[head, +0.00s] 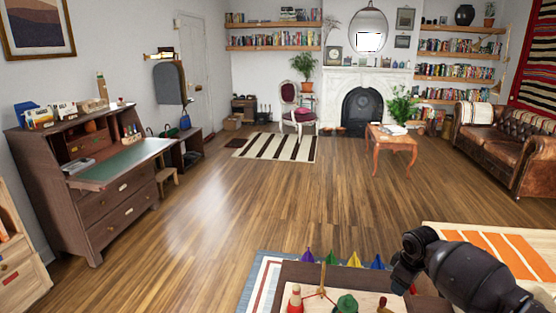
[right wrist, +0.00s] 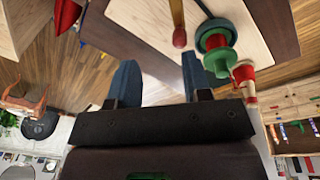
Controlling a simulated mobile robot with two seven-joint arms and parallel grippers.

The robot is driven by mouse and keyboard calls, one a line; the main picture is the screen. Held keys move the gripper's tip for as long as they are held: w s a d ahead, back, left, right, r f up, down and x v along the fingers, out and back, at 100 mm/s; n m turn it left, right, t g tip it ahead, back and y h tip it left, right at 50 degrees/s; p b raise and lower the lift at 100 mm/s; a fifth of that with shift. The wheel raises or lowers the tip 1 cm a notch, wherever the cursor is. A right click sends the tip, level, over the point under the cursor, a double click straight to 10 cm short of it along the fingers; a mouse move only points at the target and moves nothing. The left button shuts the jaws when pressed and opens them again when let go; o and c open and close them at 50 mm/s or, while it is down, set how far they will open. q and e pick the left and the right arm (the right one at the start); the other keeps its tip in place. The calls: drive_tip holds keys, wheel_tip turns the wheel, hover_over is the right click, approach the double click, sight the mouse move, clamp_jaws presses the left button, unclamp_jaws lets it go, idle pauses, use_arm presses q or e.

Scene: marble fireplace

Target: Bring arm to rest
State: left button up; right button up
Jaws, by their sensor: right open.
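My right gripper (head: 402,273) is at the lower right in the head view, on a dark arm that comes in from the right edge. It is beside the right side of a low dark table and appears to be above it. In the right wrist view its two blue-grey fingers (right wrist: 160,70) are spread apart with nothing between them. The fingers point toward a pale wooden board (right wrist: 150,22) with game pieces on it. My left gripper is not in view.
The board (head: 327,300) holds a red-and-white cone (head: 295,299) and a green piece (head: 347,303). Several coloured cones stand along the table's far edge. An orange-striped cloth (head: 490,250) lies at the right. Open wooden floor (head: 240,205) stretches ahead, with a desk (head: 110,205) at the left.

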drive_tip(key=w+a+r+t+y, duration=0.1)
drive_tip(key=w+a+r+t, duration=0.4)
drive_tip(key=a+t, duration=0.15)
drive_tip(key=s+a+m+t+y, duration=0.1)
drive_tip(key=s+a+t+y, duration=0.1)
drive_tip(key=s+a+t, duration=0.45)
drive_tip(key=s+d+f+m+g+h, duration=0.1)
drive_tip(key=s+f, duration=0.3)
drive_tip(key=s, duration=0.6)
drive_tip(key=s+d+f+m+g+h, duration=0.1)
drive_tip(key=s+f, duration=0.3)
drive_tip(key=s, duration=0.6)
drive_tip(key=s+d+f+m+h, duration=0.1)
drive_tip(key=s+f+m, duration=0.2)
drive_tip(key=s, duration=0.6)
wheel_tip(320, 180, down, 2)
drive_tip(key=shift+s+f+m+g, duration=0.1)
drive_tip(key=shift+s+m+g, duration=0.2)
drive_tip(key=shift+s+g, duration=0.1)
drive_tip(key=shift+a, duration=0.1)
